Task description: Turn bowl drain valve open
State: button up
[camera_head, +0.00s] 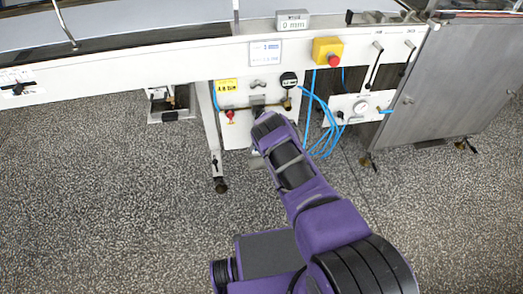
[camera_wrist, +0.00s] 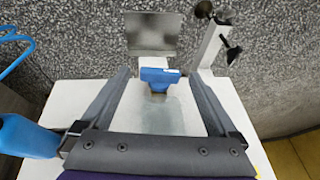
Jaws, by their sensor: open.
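My gripper (camera_head: 259,122) is at the lower part of a white panel (camera_head: 236,133) under the long machine. In the wrist view, my gripper (camera_wrist: 160,74) is open, with one finger on each side of a small blue handle (camera_wrist: 158,79). The handle looks like the valve's; I see no clear contact with either finger, and its depth between them is hard to judge. A bent metal plate (camera_wrist: 153,33) lies just beyond it. In the head view, my gripper and wrist hide the handle. A brass pipe fitting (camera_head: 286,103) shows just right of my gripper.
A red knob (camera_head: 230,117) is left of my gripper, under a yellow label (camera_head: 226,86). A black gauge (camera_head: 288,80) is above right. A machine leg (camera_head: 213,140) stands left. The speckled floor in front is clear.

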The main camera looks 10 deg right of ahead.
jog(key=c, duration=1.4)
jog(key=y, duration=0.1)
jog(key=d+m+y, duration=0.1)
jog(key=y, duration=0.1)
jog(key=shift+w+d+f, duration=0.1)
jog(key=shift+w+f, duration=0.05)
jog(key=shift+y, duration=0.5)
jog(key=o, duration=1.4)
